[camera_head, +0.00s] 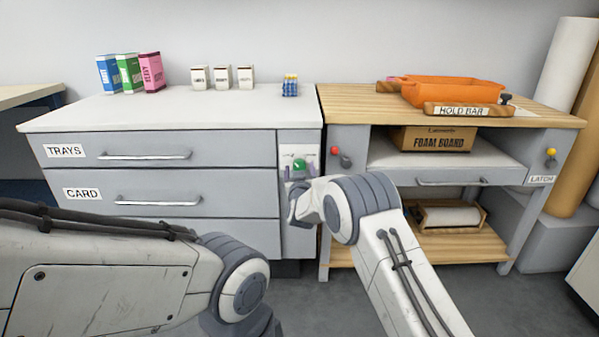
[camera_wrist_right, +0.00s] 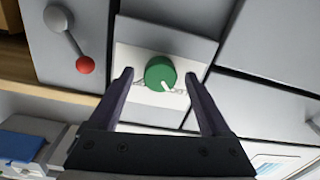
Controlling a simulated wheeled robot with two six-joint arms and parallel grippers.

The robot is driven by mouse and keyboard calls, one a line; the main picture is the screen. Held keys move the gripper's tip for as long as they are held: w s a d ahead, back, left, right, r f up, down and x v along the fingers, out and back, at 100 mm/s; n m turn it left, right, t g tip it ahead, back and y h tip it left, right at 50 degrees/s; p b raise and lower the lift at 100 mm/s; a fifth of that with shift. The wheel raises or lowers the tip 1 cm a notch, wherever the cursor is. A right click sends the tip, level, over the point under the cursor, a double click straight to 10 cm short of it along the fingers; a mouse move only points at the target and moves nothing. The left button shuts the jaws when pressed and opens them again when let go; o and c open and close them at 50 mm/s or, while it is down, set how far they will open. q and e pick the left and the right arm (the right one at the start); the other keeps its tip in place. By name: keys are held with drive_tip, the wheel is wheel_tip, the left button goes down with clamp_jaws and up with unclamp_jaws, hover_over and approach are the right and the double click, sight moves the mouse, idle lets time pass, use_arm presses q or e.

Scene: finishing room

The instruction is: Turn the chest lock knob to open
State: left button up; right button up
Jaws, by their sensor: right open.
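The green lock knob (camera_head: 299,164) sits on a white plate at the right end of the grey drawer chest (camera_head: 200,206). In the right wrist view the knob (camera_wrist_right: 160,73) is round, with a white pointer mark on its lower right edge, and the plate (camera_wrist_right: 140,35) has small markings that I cannot read. My right gripper (camera_wrist_right: 158,76) is open, its two fingers on either side of the knob in that view; I cannot tell whether they touch it. In the head view my right gripper (camera_head: 297,200) is just below the knob, partly hidden by its wrist. My left gripper is not in view.
A red-ended lever (camera_wrist_right: 67,38) is beside the plate, on the neighbouring wooden-topped bench (camera_head: 345,100). The drawers have bar handles (camera_head: 145,155). An orange tray (camera_head: 455,92) is on the bench.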

drive_tip(key=shift+w, duration=0.45)
clamp_jaws()
